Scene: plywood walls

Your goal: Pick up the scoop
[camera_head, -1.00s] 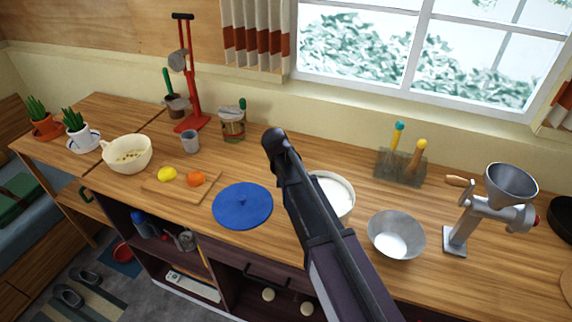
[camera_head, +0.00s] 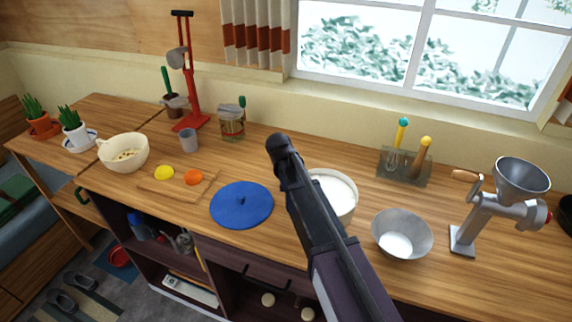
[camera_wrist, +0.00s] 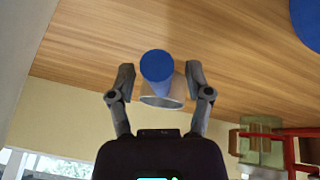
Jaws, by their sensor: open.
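In the wrist view, my gripper (camera_wrist: 160,82) is open, with one finger on each side of what looks like the scoop (camera_wrist: 157,66). The scoop lies between the fingers, with small gaps showing at both sides. Behind it are the wooden counter and the wall. In the head view my dark arm crosses the middle of the counter; my fingers and the scoop cannot be made out there.
A blue lid (camera_head: 241,204) lies left of my arm, and a white-filled pot (camera_head: 337,193) stands close on its right. A metal bowl (camera_head: 401,233), a grinder (camera_head: 480,220) and a tool rack (camera_head: 405,170) stand further right. A jar (camera_head: 231,124) and a red stand (camera_head: 190,90) are behind left.

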